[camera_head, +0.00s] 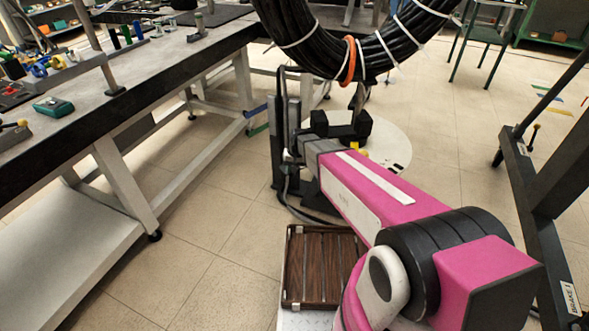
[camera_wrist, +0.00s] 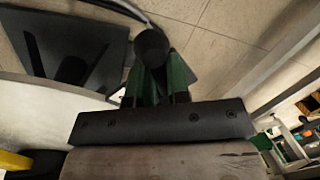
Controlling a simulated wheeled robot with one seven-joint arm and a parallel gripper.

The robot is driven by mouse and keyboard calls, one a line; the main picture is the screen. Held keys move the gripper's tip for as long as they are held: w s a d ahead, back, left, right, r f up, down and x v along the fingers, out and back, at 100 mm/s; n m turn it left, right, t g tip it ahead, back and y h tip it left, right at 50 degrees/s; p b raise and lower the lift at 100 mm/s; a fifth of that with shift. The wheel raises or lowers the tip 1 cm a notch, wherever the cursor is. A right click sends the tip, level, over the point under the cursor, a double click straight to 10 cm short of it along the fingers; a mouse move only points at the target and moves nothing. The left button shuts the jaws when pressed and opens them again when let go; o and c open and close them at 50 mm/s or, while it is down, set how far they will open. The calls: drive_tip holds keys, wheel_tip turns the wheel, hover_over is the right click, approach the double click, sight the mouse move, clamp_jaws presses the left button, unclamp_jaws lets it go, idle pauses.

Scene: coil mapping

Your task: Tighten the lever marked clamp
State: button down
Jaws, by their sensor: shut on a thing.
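My gripper (camera_wrist: 158,75) shows in the wrist view with its two green-faced fingers close together. It is shut on a dark round-ended handle (camera_wrist: 150,46), which sticks out past the fingertips. No marking on this handle is readable, so I cannot tell from its label whether it is the clamp lever. In the head view my gripper (camera_head: 342,128) is at the far end of my pink arm, below the hanging coil and beside a dark upright stand (camera_head: 279,140). The handle itself cannot be made out there.
A thick black cable coil (camera_head: 335,50) hangs just above my gripper. A long workbench (camera_head: 150,75) with tools runs along the left. A dark frame (camera_head: 545,195) with a label reading "BRAKE" stands at the right. A brown slatted tray (camera_head: 322,265) lies below my arm.

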drive_tip(key=shift+s+a+m+t, duration=0.15)
drive_tip(key=shift+a+m, duration=0.15)
drive_tip(key=shift+m, duration=0.45)
drive_tip(key=shift+w+a+m+t, duration=0.1)
drive_tip(key=shift+a+m, duration=0.25)
drive_tip(key=shift+m, duration=0.35)
drive_tip(key=shift+s+a+m+t, duration=0.15)
drive_tip(key=shift+a+m, duration=0.15)
drive_tip(key=shift+m, duration=0.45)
drive_tip(key=shift+w+a, duration=0.1)
drive_tip(key=shift+w, duration=0.05)
drive_tip(key=c, duration=1.1)
unclamp_jaws()
drive_tip(key=shift+r, duration=0.1)
wheel_tip(320, 180, up, 10)
drive_tip(key=d, duration=0.2)
drive_tip(key=shift+s+r, duration=0.25)
